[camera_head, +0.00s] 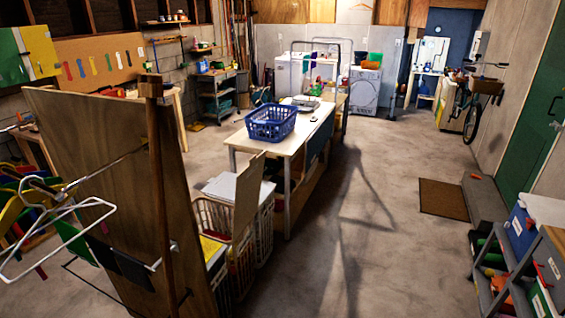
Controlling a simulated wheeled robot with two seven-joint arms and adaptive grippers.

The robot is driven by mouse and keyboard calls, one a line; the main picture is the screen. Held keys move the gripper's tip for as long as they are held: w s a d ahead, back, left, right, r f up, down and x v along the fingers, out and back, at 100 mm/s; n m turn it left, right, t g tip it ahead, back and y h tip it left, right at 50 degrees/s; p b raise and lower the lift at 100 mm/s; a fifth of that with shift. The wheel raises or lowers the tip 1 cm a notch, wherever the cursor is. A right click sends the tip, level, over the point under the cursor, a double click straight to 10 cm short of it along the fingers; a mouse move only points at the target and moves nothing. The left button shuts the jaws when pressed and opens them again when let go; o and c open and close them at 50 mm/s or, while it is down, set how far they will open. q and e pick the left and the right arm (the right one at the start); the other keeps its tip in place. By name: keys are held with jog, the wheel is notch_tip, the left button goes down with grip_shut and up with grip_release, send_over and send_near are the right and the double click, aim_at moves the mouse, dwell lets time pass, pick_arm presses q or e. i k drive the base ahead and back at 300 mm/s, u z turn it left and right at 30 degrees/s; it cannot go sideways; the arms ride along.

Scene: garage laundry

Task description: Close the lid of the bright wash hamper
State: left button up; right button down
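Slatted pale laundry hampers stand on the floor between the wooden partition and the near end of the white table. A tan lid (248,195) stands raised, nearly upright, above the nearer hamper (243,262). A flat whitish lid (222,187) lies over the hamper behind it. Something yellow (209,247) shows beside the nearer hamper, low behind the partition edge. I cannot tell from labels which hamper is the bright wash one. The partition hides part of the hampers. Neither of my grippers is in view.
The wooden partition (115,185) with a drying rack (60,215) stands at left. The white table (302,135) bears a blue basket (270,124). Shelving (500,285) stands at lower right, a brown mat (443,199) beyond it. The floor (345,235) right of the table is clear.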

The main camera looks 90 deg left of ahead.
aim_at(248, 182)
jog(key=i, duration=0.05)
jog(key=u, duration=1.3)
